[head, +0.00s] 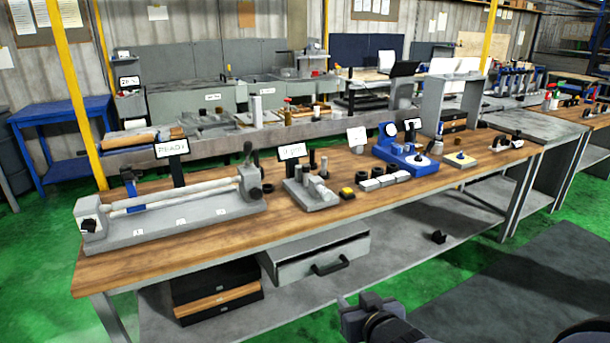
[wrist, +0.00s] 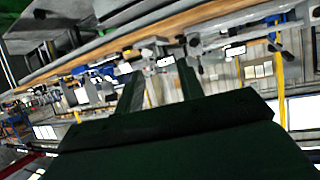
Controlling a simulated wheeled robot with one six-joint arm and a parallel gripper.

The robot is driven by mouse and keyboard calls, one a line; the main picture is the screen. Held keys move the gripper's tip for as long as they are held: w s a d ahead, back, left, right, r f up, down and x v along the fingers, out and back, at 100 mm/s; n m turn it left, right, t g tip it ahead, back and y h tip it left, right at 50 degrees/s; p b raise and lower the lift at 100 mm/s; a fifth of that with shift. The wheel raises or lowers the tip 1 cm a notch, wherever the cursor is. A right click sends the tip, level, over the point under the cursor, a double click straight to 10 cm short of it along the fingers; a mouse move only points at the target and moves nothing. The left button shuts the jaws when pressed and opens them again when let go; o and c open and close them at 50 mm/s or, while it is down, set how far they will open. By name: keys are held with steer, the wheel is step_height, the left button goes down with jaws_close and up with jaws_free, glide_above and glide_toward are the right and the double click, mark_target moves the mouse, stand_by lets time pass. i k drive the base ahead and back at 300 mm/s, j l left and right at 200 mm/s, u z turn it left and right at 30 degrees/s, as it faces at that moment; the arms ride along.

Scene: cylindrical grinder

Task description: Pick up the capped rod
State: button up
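A long pale rod (head: 170,195) lies level along a grey grinder-like fixture (head: 185,225) at the bench's left end. Several short upright rods or pins stand in a grey block (head: 312,196) right of it; one (head: 324,167) has a dark top. I cannot tell for certain which is the capped rod. My gripper (wrist: 157,75) is open and empty in the wrist view, its two dark fingers well apart. That view is tilted and nearly upside down, with the bench beyond the fingers. In the head view my arm shows at the bottom, in front of the bench.
The wooden bench (head: 400,200) also carries a blue device (head: 407,157), small dark and white pieces and signs. Beneath it are an open grey drawer (head: 318,262) and a lower shelf (head: 400,250). A dark mat (head: 520,280) lies on the floor at the right.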

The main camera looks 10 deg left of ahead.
mark_target(306, 166)
steer(key=i+j, duration=0.2)
steer(key=i, duration=0.35)
steer(key=i+j, duration=0.2)
steer(key=i, duration=0.35)
steer(key=i+j, duration=0.2)
steer(key=i, duration=0.3)
steer(key=i+j, duration=0.15)
steer(key=i, duration=0.4)
steer(key=j+u, duration=0.05)
